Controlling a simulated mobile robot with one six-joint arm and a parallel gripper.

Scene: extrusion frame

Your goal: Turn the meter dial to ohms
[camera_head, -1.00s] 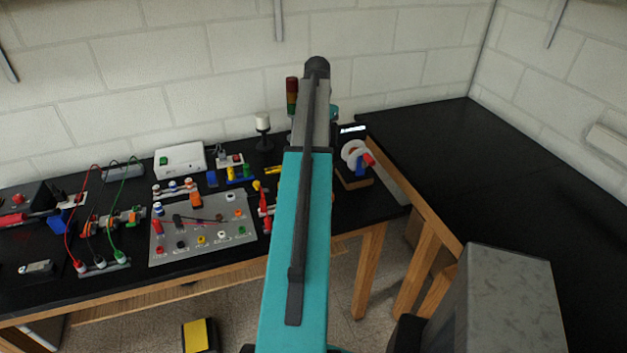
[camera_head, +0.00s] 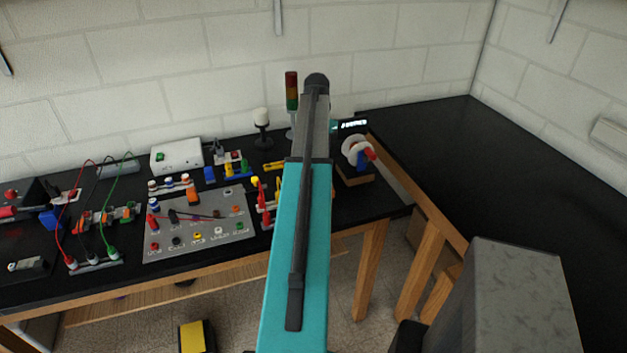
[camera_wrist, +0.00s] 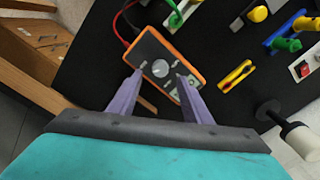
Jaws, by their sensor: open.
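The meter (camera_wrist: 150,50) is an orange-edged handheld unit with a dark face, lying on the black bench in the wrist view. Its round light dial (camera_wrist: 160,68) sits on the face, and red and black leads run from its upper end. My gripper (camera_wrist: 159,78) is open, with one purple finger on each side of the dial in the picture. I cannot tell whether the fingertips touch the meter. The right finger partly covers the meter's lower right part. The dial's pointer is too small to read. In the head view my arm hides the meter and my gripper.
A grey panel with coloured sockets (camera_head: 225,235) lies left of my arm. A white-disc stand (camera_head: 356,152), a stack light (camera_head: 291,92) and a white-topped dark post (camera_head: 262,128) stand around it. The right-hand black bench (camera_head: 460,160) is bare.

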